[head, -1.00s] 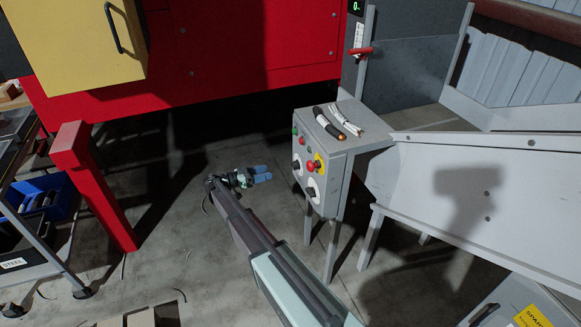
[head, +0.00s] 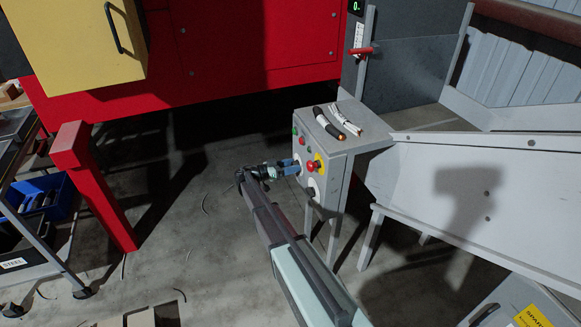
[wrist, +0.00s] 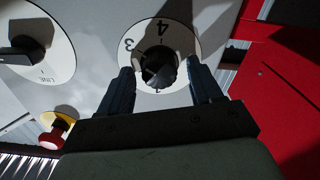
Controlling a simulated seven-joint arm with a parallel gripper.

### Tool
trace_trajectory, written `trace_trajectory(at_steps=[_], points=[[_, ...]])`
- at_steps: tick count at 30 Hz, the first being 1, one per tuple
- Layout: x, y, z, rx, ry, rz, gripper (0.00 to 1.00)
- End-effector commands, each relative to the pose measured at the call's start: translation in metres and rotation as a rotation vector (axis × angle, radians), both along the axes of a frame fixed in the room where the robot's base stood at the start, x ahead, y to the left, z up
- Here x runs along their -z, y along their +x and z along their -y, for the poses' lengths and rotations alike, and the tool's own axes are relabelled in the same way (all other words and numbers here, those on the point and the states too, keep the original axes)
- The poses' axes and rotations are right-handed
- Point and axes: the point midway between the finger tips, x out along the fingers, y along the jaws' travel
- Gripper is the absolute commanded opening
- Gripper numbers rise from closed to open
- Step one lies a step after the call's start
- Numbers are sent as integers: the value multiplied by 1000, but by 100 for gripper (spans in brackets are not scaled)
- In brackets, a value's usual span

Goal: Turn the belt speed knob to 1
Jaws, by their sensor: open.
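The belt speed knob (wrist: 158,70) is black and sits on a round white dial (wrist: 185,38) on the control box's front. The figures 3 and 4 show on the dial, turned over in the wrist view; I cannot tell which figure the knob points to. My gripper (wrist: 162,84) is open, with one dark finger on each side of the knob and a visible gap to it on both sides. In the head view my gripper (head: 290,165) is at the upper left dial of the grey control box (head: 333,195), mostly hiding that knob.
A second dial (wrist: 55,62), marked LINE, has a black knob. A red emergency button (head: 313,167) on yellow is close to my gripper. Cable pieces (head: 330,124) lie on the box top. A red machine leg (head: 95,190) stands left; floor between is mostly clear.

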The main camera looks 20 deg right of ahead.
Motion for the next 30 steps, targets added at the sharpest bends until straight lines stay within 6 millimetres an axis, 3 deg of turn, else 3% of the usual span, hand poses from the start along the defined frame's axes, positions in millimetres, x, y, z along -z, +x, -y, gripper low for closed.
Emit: trace_trajectory(at_steps=[6,23,30], points=[[0,0,0,0,0,0,64],[0,0,0,0,0,0,11],[0,0,0,0,0,-16,9]])
